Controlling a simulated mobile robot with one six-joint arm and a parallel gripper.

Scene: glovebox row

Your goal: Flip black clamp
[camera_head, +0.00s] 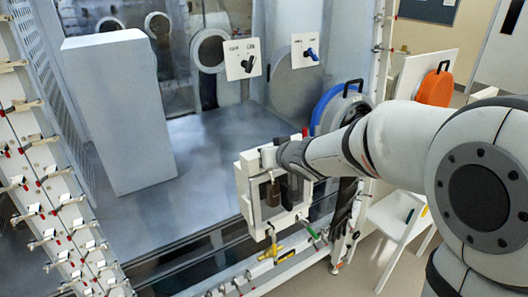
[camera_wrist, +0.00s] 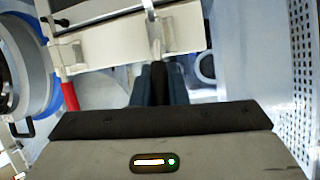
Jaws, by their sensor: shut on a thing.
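In the wrist view, my gripper (camera_wrist: 160,78) has its dark blue fingers shut around the black handle of the black clamp (camera_wrist: 158,50). The clamp's thin metal lever runs from the fingers up to a bracket on a pale panel (camera_wrist: 105,45). In the head view, the end of my arm reaches a white open frame (camera_head: 246,200) low in the centre. The fingers and the black handle cannot be made out clearly there.
A clamp with a red handle (camera_wrist: 70,96) is left of the fingers. In the head view, a yellow-handled clamp (camera_head: 270,248) and a green-handled clamp (camera_head: 312,232) sit below the frame. A tall grey box (camera_head: 115,110) stands left. Clamps line the left rail.

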